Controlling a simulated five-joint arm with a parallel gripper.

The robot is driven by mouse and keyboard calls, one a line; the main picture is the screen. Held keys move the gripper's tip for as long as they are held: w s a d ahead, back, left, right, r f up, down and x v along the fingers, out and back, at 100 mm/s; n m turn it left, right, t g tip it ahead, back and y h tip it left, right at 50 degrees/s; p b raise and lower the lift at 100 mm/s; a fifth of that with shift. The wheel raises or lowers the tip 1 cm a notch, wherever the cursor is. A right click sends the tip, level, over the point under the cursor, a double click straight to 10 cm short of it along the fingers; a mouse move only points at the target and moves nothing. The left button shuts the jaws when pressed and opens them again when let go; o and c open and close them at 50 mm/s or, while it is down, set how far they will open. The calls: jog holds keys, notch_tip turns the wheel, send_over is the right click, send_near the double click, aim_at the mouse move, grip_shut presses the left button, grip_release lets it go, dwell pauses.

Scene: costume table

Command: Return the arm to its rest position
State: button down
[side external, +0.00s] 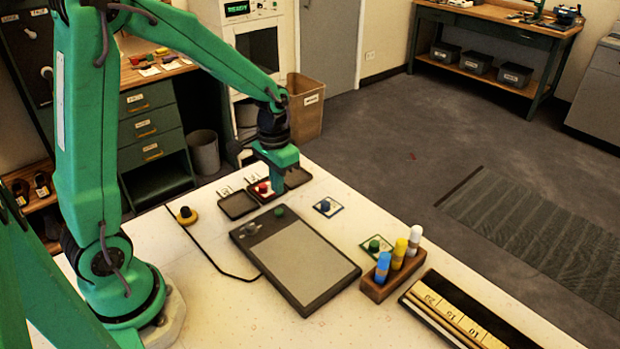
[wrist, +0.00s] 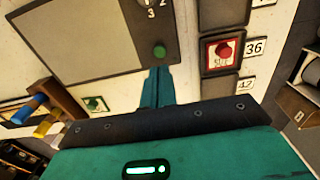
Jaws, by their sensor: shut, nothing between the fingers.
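My gripper (side external: 278,186) is at the end of my green arm, pointing down over the far edge of the white table, above or beside the small dark trays (side external: 238,204). In the wrist view my gripper's fingers (wrist: 157,74) are together with nothing between them. A green knob (wrist: 159,52) on the flat grey panel (wrist: 70,35) shows just beyond the fingertips there. A red piece (side external: 262,188) sits in or by a tray next to my gripper; it also shows in the wrist view (wrist: 224,49). Whether my gripper touches a tray is unclear.
A wooden holder (side external: 376,290) carries blue, yellow and white cylinders. A black case (side external: 440,325) with numbered wooden strips lies at the front right. Cards with a blue (side external: 325,206) and a green piece (side external: 374,246) lie beyond the panel. A yellow-and-black button (side external: 186,215) has a cable.

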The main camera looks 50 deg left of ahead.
jog(key=shift+r, duration=0.35)
jog(key=s+d+r+t, duration=0.2)
jog(key=s+r, duration=0.5)
jog(key=s+d+r+t, duration=0.2)
jog(key=s+r+t, duration=0.1)
jog(key=s+r, duration=0.4)
jog(key=shift+s+d+r+t, duration=0.2)
jog(key=shift+d+r+t, duration=0.05)
jog(key=shift+t, duration=0.05)
dwell(1.5)
